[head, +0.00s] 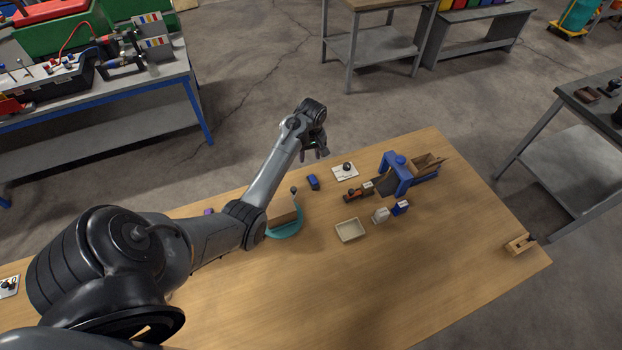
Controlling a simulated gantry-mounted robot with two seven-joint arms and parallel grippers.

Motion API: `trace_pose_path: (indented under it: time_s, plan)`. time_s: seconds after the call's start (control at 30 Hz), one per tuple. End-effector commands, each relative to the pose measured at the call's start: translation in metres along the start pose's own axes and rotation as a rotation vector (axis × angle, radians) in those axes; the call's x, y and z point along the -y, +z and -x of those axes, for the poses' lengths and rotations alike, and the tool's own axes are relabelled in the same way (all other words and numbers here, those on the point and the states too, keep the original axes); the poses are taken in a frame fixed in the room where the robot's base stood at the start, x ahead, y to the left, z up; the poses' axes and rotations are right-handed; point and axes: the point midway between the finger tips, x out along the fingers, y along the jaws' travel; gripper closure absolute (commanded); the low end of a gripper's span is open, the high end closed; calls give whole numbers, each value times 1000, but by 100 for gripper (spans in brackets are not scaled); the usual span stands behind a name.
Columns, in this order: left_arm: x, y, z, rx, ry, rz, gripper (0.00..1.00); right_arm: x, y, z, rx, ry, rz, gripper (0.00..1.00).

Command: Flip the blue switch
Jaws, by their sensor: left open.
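My left gripper (315,150) hangs at the end of my left arm, above the far edge of the wooden table, open with nothing visible in it. Just below and to the right of it lies a white plate with a dark knob or lever (345,170); I cannot make out any blue on it. A small dark blue block (313,182) sits to the left of that plate. Another white plate with a dark lever (8,286) is at the far left edge, partly cut off. I cannot tell which of these is the blue switch. My right gripper is not in view.
A blue arched device (397,174) with a brown open box stands right of the plate. A cream tray (350,230), a blue-and-white box (400,208) and a teal round item (286,226) lie nearer. A wooden block (519,244) is at the right edge. The front right tabletop is clear.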

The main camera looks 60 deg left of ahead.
Motion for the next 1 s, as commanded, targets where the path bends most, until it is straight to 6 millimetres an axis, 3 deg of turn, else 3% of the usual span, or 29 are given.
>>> trace_pose_path:
  time_s: [0.03, 0.27, 0.7, 1.0]
  plan:
    - [-3, -4, -6, 24, 8, 37, 51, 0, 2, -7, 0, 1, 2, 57]
    - [-7, -8, -18, 68, 16, 100, 51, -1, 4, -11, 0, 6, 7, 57]
    - [-8, -4, -84, 65, 15, 99, 51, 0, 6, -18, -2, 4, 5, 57]
    - [-8, -3, -112, 64, 16, 98, 51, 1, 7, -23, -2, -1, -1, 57]
